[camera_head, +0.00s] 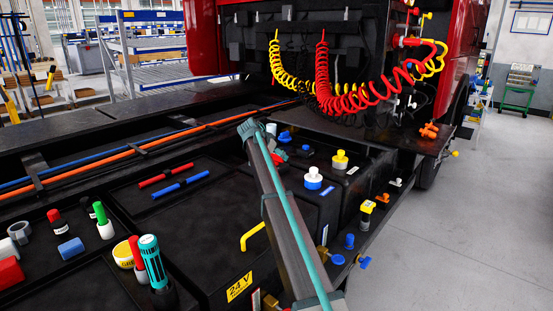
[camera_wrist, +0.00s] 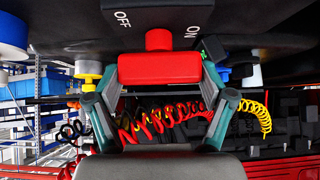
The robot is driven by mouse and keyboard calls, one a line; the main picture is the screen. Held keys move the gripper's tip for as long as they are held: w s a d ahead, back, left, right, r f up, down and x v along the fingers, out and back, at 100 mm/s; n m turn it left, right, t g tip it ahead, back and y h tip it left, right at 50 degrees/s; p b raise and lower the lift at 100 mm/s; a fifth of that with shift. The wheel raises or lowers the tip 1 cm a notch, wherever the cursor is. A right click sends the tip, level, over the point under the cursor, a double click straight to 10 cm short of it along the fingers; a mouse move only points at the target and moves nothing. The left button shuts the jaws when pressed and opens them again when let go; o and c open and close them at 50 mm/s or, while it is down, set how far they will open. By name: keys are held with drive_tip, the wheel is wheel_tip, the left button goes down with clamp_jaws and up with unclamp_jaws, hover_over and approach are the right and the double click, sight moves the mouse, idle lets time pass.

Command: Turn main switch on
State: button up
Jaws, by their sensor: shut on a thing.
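The main switch has a red handle (camera_wrist: 160,69) on a short red stem, below a black housing (camera_wrist: 158,14) in the wrist view. The housing reads OFF on the left and ON on the right, and the stem lies between the two words. My gripper (camera_wrist: 160,72) is shut on the red handle, with a teal finger at each end of it. In the head view my arm reaches across the black panel, and I cannot clearly make out the switch or the fingertips there.
Blue, white and yellow knobs (camera_head: 340,159) stand to the right of my arm. A yellow handle (camera_head: 252,236) and a teal-topped cylinder (camera_head: 152,260) are to its left. Coiled red and yellow hoses (camera_head: 324,80) hang behind. Open grey floor (camera_head: 480,220) lies at the right.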

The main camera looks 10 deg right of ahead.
idle(0.3)
drive_tip(key=o, duration=1)
drive_tip(key=shift+o, duration=0.2)
drive_tip(key=shift+a, duration=0.1)
drive_tip(key=v, duration=1.2)
drive_tip(key=shift+w, duration=0.15)
